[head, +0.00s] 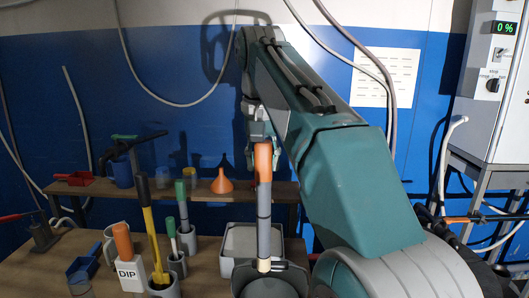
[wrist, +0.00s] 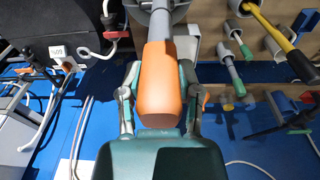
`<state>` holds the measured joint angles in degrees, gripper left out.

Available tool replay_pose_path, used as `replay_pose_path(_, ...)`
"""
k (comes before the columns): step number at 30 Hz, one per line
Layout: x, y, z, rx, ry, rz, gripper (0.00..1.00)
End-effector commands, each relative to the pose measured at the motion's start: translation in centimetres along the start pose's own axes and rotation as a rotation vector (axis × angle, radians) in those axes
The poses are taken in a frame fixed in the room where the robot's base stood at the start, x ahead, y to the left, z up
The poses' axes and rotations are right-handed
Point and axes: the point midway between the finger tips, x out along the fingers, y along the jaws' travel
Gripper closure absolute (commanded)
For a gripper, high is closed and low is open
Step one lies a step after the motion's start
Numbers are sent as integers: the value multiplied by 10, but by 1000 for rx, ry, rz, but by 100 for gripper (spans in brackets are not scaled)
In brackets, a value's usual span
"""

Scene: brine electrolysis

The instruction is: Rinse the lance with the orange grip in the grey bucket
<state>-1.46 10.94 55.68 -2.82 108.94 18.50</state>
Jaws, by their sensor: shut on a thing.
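The lance with the orange grip (head: 263,162) hangs upright in the head view, its grey shaft (head: 264,215) pointing down and ending in a pale tip (head: 264,265). My gripper (head: 260,132) is shut on the orange grip, partly hidden behind it. In the wrist view the orange grip (wrist: 160,85) sits between the two fingers of my gripper (wrist: 160,105). The grey bucket (head: 270,288) is below the lance at the bottom edge of the head view, partly cut off. The tip shows at the bucket's mouth; I cannot tell how deep it is.
A light grey tub (head: 240,240) stands just behind the bucket. To the left are a holder marked DIP (head: 131,276) with another orange grip, a yellow-handled tool (head: 151,230) and green-handled tools in cups. An orange funnel (head: 221,182) stands on the rear shelf.

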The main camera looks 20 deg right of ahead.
Motion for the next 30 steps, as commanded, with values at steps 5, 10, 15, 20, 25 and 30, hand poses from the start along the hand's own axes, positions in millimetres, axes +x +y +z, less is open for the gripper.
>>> replay_pose_path(5, 12, 7, 0, 2, -2, -4, 100)
replay_pose_path(10, 24, 2, 2, 2, 0, -1, 100)
replay_pose_path(15, 35, -2, 4, 0, 0, 2, 100)
replay_pose_path(20, 46, -1, 5, 1, 0, 1, 100)
replay_pose_path(25, 58, 2, 5, 2, -1, -1, 100)
replay_pose_path(30, 70, 2, 6, 2, -1, -1, 100)
